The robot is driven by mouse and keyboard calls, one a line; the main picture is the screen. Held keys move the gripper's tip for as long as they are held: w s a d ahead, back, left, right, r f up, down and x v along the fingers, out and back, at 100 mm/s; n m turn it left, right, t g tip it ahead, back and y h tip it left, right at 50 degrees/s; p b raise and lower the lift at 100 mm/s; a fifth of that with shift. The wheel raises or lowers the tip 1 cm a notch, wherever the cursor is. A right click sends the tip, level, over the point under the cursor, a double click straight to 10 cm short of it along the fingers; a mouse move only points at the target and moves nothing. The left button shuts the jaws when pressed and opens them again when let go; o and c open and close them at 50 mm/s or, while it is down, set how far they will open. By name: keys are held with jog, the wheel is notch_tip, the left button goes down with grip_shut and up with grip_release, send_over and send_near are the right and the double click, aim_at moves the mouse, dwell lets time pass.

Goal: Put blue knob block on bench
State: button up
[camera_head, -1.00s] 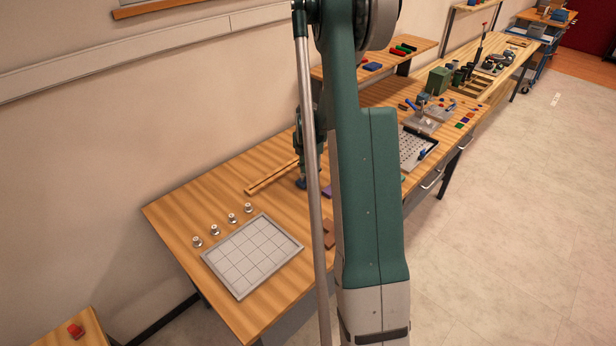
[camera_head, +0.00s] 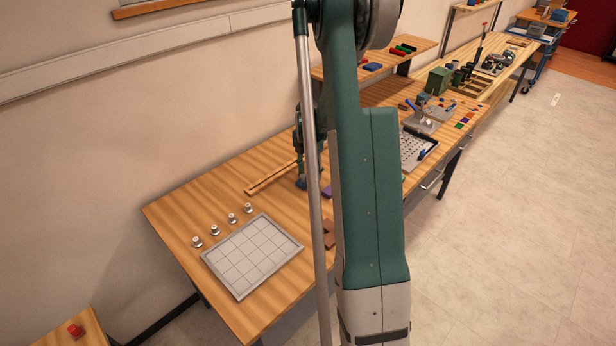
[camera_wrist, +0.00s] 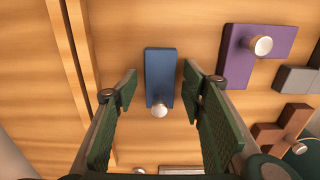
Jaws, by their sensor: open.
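The blue knob block (camera_wrist: 160,72) is a flat blue block with a round metal knob near its lower end in the wrist view. It lies on the wooden bench (camera_wrist: 125,20). My gripper (camera_wrist: 160,84) is open, with one green-padded finger on each side of the block and a gap to both. In the head view the blue block (camera_head: 301,184) is a small patch at the bench, just under my gripper, partly hidden by it. The bench (camera_head: 190,205) also shows there.
A purple knob block (camera_wrist: 255,55), a grey block (camera_wrist: 295,79) and a brown knob block (camera_wrist: 275,132) lie to the right. A wooden strip (camera_wrist: 72,50) runs along the left. A white gridded tray (camera_head: 252,255) and several metal knobs (camera_head: 214,230) stand at the near end.

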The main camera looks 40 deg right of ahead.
aim_at(306, 179)
notch_tip(306, 179, up, 11)
dwell(0.6)
jog(key=shift+r, duration=0.1)
dwell(0.5)
jog(key=s+a+r+m+t, duration=0.1)
jog(key=s+a+r+m, duration=0.15)
jog(key=a+r, duration=0.5)
jog(key=s+a+r+m+t+h, duration=0.1)
jog(key=a+r+m, duration=0.25)
jog(key=a, duration=0.75)
jog(key=s+a+r+m+t, duration=0.1)
jog(key=s+a+r+m, duration=0.15)
jog(key=a+r, duration=0.6)
jog(key=s+a+m+t, duration=0.2)
jog(key=s+a+m, duration=0.2)
jog(key=s+a, duration=0.4)
jog(key=s+a+m+t+y, duration=0.1)
jog(key=s+a+m, duration=0.4)
jog(key=a, duration=0.8)
jog(key=s+f+t, duration=0.1)
jog(key=s, duration=0.2)
jog(key=shift+s+a, duration=0.2)
jog(key=shift+s, duration=0.15)
